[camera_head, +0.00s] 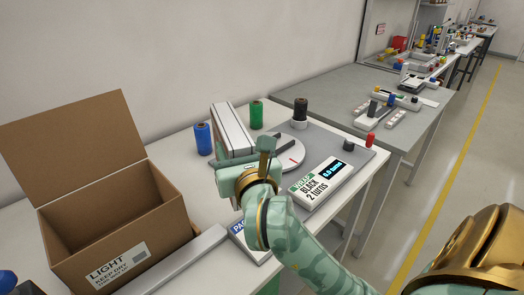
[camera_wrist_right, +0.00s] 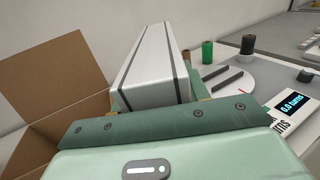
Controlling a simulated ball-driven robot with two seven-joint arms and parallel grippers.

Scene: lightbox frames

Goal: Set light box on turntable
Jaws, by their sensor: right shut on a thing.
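The light box (camera_head: 230,130) is a long white box with dark stripes. It also fills the middle of the right wrist view (camera_wrist_right: 152,65). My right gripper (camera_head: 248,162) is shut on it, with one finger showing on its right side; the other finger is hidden. In the head view the box appears left of the turntable (camera_head: 291,160), a pale round disc with a red mark and dark bars. The turntable also shows in the right wrist view (camera_wrist_right: 234,88), right of the box. My left gripper is not in view.
An open cardboard carton (camera_head: 105,225) stands at the left. A blue spool (camera_head: 203,139), a green spool (camera_head: 256,115) and a black spool (camera_head: 300,110) stand at the back. A display unit (camera_head: 322,182) and a red piece (camera_head: 370,139) lie right of the turntable.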

